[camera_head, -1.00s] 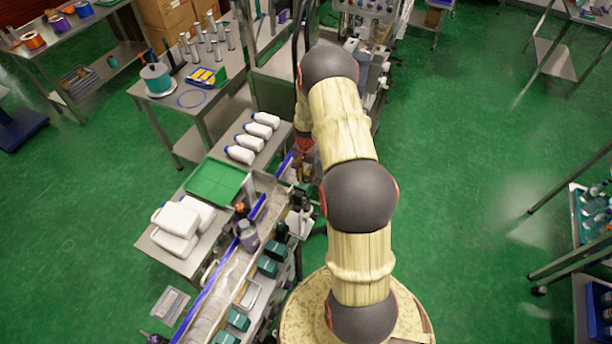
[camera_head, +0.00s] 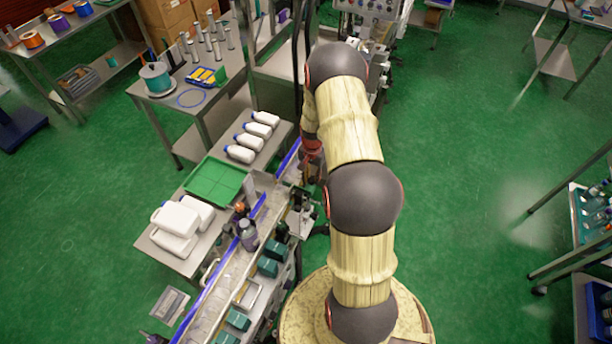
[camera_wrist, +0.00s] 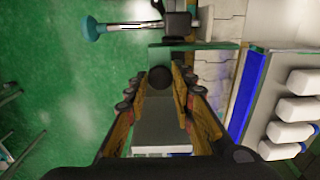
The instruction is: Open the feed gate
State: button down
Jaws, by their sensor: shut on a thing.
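The feed gate seems to be the green-grey plate (camera_wrist: 165,57) across the middle of the wrist view, with a round dark knob (camera_wrist: 160,77) at its near side. My gripper (camera_wrist: 160,92) has its two fingers on either side of this knob and is shut on it. In the head view my gripper (camera_head: 308,172) is beside the upper end of the conveyor (camera_head: 240,262), partly hidden by my arm. The gate cannot be made out clearly in the head view.
A teal-ended rod (camera_wrist: 92,28) sticks out left near the gate. Dark bottles (camera_head: 248,236) stand on the conveyor. Open green floor lies to the right.

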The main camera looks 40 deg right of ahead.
jog(key=s+d, duration=0.2)
jog(key=s, duration=0.4)
jog(key=shift+d+b, duration=0.25)
jog(key=shift+b, duration=0.05)
jog(key=c, duration=1.6)
grip_release()
jog(key=shift+o, duration=0.5)
notch_tip(320, 180, up, 12)
